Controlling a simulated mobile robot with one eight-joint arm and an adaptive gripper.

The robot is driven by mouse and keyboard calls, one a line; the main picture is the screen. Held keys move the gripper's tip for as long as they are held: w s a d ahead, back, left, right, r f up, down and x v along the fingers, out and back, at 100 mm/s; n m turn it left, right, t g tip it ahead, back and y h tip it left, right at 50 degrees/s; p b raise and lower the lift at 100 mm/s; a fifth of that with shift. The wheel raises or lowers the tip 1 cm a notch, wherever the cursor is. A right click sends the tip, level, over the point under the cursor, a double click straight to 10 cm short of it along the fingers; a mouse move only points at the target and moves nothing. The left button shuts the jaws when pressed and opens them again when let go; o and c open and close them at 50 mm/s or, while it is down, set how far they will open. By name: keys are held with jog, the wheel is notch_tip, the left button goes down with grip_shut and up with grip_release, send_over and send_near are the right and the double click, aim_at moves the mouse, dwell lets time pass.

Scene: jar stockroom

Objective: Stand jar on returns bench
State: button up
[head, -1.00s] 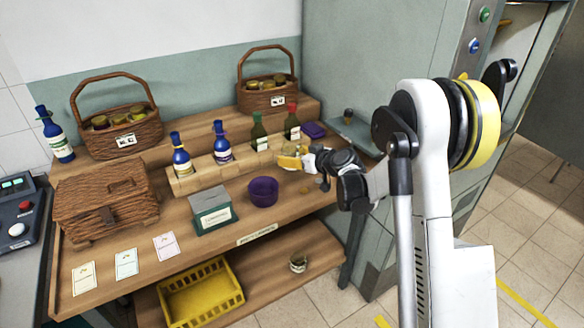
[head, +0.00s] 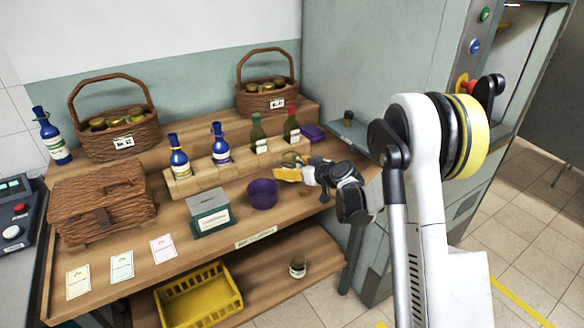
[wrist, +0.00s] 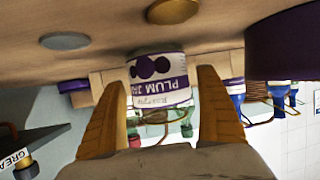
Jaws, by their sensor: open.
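A glass jar with a white and purple plum label (wrist: 158,80) is between the two yellow fingers of my gripper (wrist: 160,95) in the wrist view. The fingers are open, one on each side of it, and I see no clear grip. In the head view my gripper (head: 287,172) is low over the right part of the wooden bench (head: 235,222), and the jar (head: 293,158) is partly hidden behind the fingers. I cannot tell which surface is the returns bench.
A purple bowl (head: 262,193) stands close left of my gripper. Bottles on a wooden riser (head: 205,178) stand behind, with baskets (head: 265,97) at the back. A gold disc (wrist: 172,10) lies near the jar. Another jar (head: 298,267) is on the lower shelf beside a yellow crate (head: 200,298).

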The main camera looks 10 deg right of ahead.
jog(key=shift+s+r, duration=0.1)
jog(key=shift+r, duration=0.2)
jog(key=p+v, duration=0.3)
jog(key=v, duration=0.8)
jog(key=shift+d+r, duration=0.1)
jog(key=shift+s+r+p, duration=0.15)
jog(key=shift+s+p, duration=0.1)
jog(key=shift+p, duration=0.05)
jog(key=s+a+r+m+g+h, duration=0.1)
jog(key=s+a+r+g, duration=0.25)
jog(key=s+r, duration=0.35)
jog(key=s+r+m+g+h, duration=0.2)
jog(key=s+m+h, duration=0.2)
jog(key=s, duration=2.2)
jog(key=shift+a+r+h, duration=0.3)
jog(key=shift+a+h, duration=0.05)
jog(key=shift+h, duration=0.05)
jog(key=shift+w, duration=0.1)
